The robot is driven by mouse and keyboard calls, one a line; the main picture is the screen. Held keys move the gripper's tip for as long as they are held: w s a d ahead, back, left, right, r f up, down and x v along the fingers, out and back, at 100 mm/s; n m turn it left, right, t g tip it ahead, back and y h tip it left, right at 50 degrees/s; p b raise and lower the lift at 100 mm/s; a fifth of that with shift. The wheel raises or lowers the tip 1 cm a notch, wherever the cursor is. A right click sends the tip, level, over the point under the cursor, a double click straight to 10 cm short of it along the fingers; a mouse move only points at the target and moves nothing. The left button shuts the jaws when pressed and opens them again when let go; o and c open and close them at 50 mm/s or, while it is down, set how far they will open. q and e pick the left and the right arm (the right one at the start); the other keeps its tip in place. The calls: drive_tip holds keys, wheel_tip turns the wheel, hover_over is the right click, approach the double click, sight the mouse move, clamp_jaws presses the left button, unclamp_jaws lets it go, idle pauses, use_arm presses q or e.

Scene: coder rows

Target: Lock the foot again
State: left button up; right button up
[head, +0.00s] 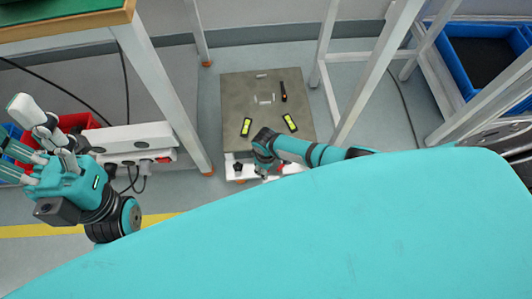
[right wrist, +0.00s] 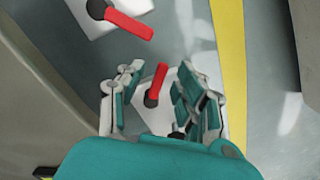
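A low grey platform (head: 250,90) stands on the floor in the head view, with white foot plates along its near edge. In the right wrist view a red lever (right wrist: 158,82) on a dark pivot sits on a white plate (right wrist: 150,118). My right gripper (right wrist: 150,85) is open, with its fingers apart on either side of this lever. A second red lever (right wrist: 128,22) on another white plate lies farther up. In the head view my right gripper (head: 264,172) is low at the platform's near edge. My left gripper (head: 16,138) is open and empty at the left.
Two yellow-green vials (head: 246,126) and a dark slim item (head: 284,92) lie on the platform. Table legs (head: 160,85) stand on both sides. A white power strip (head: 130,140) and red bin (head: 70,123) are at left, a blue bin (head: 450,45) at right.

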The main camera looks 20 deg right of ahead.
drive_tip(key=shift+r, duration=0.1)
wheel_tip(320, 180, up, 12)
idle(0.6)
idle(0.4)
